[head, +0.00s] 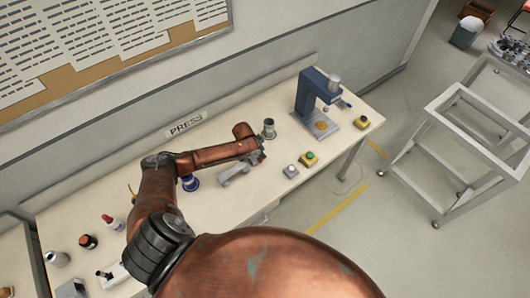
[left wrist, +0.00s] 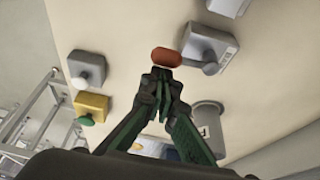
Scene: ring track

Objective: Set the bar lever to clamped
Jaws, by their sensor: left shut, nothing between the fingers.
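In the head view my left gripper (head: 260,152) is over the bench, just behind a grey bracket-like fixture (head: 234,175). In the left wrist view the gripper (left wrist: 163,84) is shut and empty. An orange-red rounded grip (left wrist: 167,57) appears just beyond its fingertips; I cannot tell if they touch. Beside it is a grey block (left wrist: 208,40) with a label and a rounded grey knob (left wrist: 211,68). This looks like the lever fixture, but its setting cannot be read. My arm hides part of the fixture in the head view. My right gripper is out of view.
A grey button box (head: 290,171) and a yellow box with a green button (head: 309,158) stand right of the gripper. A grey cup (head: 269,128) and the blue press (head: 310,92) stand behind. A blue round item (head: 190,183) is left of the fixture.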

